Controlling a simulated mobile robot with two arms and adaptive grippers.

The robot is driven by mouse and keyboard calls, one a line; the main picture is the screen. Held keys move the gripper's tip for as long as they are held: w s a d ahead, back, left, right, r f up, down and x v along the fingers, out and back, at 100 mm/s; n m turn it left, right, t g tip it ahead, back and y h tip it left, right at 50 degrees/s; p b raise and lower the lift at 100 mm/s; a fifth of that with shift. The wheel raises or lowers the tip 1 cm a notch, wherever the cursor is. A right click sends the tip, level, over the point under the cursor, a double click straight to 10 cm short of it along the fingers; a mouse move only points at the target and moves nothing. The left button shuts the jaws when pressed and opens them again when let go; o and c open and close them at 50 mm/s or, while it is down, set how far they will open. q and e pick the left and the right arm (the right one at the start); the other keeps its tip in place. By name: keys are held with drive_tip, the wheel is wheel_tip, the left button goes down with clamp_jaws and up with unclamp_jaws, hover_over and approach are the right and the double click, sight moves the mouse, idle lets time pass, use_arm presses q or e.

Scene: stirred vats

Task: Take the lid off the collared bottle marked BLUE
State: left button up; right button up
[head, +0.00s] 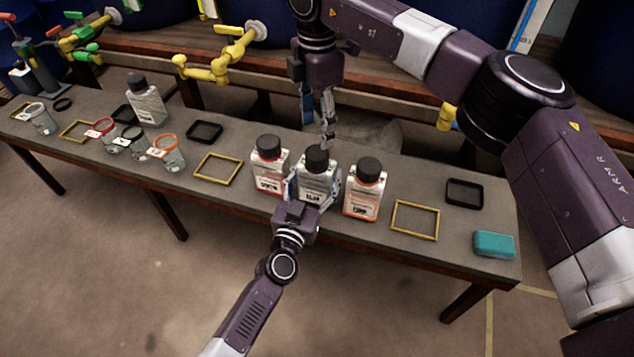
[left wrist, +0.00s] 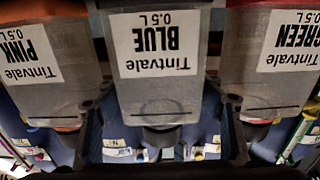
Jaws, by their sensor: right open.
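The bottle marked BLUE (head: 316,182) stands upright on the bench, in the middle of three, with its black lid (head: 316,156) on. In the left wrist view the BLUE bottle (left wrist: 155,75) appears upside down, its label readable and its dark lid (left wrist: 160,137) at the bottom. My left gripper (head: 313,190) has a finger on each side of its body and is closed around it. My right gripper (head: 327,138) is open, pointing down just above and behind the lid.
The PINK bottle (left wrist: 40,70) and GREEN bottle (left wrist: 270,70) stand close on either side. A yellow frame (head: 415,220), a black tray (head: 465,193) and a teal block (head: 494,244) lie to the right. Glass jars, a grey bottle (head: 147,100) and yellow pipes (head: 215,65) are to the left.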

use_arm(q)
drive_tip(key=c, duration=0.7)
drive_tip(key=shift+c, duration=0.2)
use_arm(e)
drive_tip(key=shift+o, duration=0.8)
drive_tip(key=shift+a+f, duration=0.2)
drive_tip(key=shift+a, duration=0.1)
drive_tip(key=s+a+f+n+y, duration=0.1)
drive_tip(key=s+a+n+y, duration=0.2)
drive_tip(key=a+n+y, duration=0.4)
drive_tip(key=s+a+n+y, duration=0.2)
drive_tip(key=s+a+n, duration=0.15)
drive_tip(key=a, duration=0.55)
drive_tip(key=s+a+r+n+t+y, duration=0.2)
drive_tip(key=a+r+n+t+y, duration=0.15)
drive_tip(key=r+n+y, duration=0.4)
drive_tip(key=w+d+r+m+t, duration=0.2)
drive_tip(key=w+d+r+t, duration=0.15)
drive_tip(key=r+t, duration=0.2)
drive_tip(key=t+h, duration=0.4)
drive_tip(key=h, duration=0.8)
approach(319, 154)
drive_tip(key=shift+n, duration=0.4)
drive_tip(key=x, duration=1.1)
drive_tip(key=shift+w+a+f, duration=0.1)
